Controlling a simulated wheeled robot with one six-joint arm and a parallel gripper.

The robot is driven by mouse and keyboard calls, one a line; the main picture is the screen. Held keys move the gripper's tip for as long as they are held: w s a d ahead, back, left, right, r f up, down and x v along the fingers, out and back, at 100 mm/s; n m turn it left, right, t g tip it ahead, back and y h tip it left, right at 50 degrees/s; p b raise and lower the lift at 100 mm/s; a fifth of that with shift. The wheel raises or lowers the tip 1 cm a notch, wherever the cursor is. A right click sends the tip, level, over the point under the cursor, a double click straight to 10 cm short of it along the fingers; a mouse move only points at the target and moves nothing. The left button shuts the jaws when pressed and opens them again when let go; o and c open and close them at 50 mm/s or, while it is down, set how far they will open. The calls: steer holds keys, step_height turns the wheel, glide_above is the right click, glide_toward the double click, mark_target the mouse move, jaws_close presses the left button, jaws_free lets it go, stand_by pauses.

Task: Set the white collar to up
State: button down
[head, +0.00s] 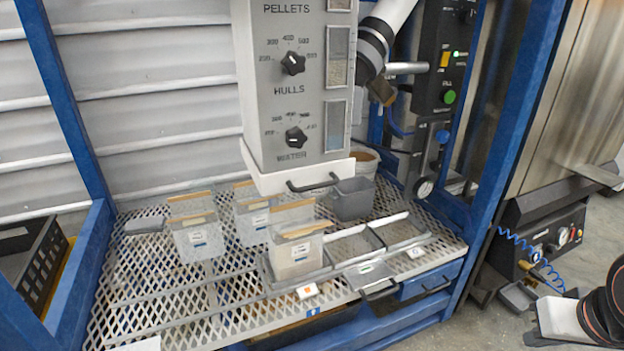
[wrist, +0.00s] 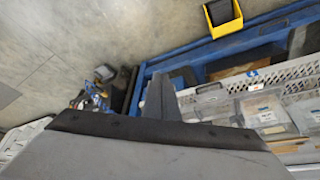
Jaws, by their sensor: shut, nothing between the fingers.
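The white collar (head: 292,176) is a band around the bottom end of the grey hopper column (head: 308,100), just below the WATER dial. A dark bar handle (head: 312,185) sticks out from its front. The collar's lower edge hangs just above the containers on the mesh table. My gripper (wrist: 160,95) shows in the wrist view as a narrow grey wedge, shut and empty, above the floor and the table's edge. The collar does not show in that view.
Several clear containers (head: 295,252) stand on the mesh table (head: 150,290) below the collar. Blue posts (head: 510,120) frame the table. A black crate (head: 30,260) is at left.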

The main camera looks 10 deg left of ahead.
steer(key=c, duration=2.1)
jaws_free()
steer(key=shift+a, duration=0.1)
steer(key=m+g+y, duration=0.3)
steer(key=g+y, duration=0.7)
steer(key=y, duration=0.5)
glide_toward(326, 184)
steer(key=x, duration=1.1)
steer(key=shift+a+f, duration=0.1)
steer(key=shift+a, duration=0.15)
jaws_close()
